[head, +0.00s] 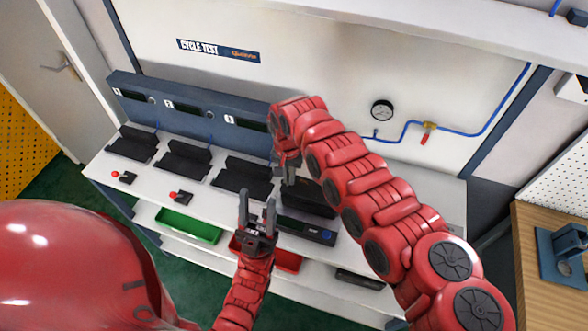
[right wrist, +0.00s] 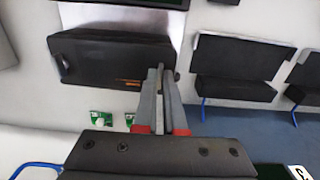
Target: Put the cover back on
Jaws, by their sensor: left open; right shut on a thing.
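In the head view my right arm reaches over the white bench, and its gripper (head: 288,172) points down at a black box-like piece (head: 312,198), which looks like the cover. In the right wrist view the closed fingers (right wrist: 161,75) are at the edge of this black cover (right wrist: 95,62), which has a small orange mark. The exact contact is partly hidden. My left gripper (head: 257,213) is open and empty, fingers up, in front of the bench. A dark unit (head: 300,228) with a small display and blue knob lies near the bench's front edge.
Black stands (head: 183,158) line the bench (head: 140,190) below a numbered blue panel (head: 185,105). A green tray (head: 188,226) and a red tray (head: 288,261) sit below. Small green boards (right wrist: 101,118) lie near the cover. A wooden table (head: 535,255) is at right.

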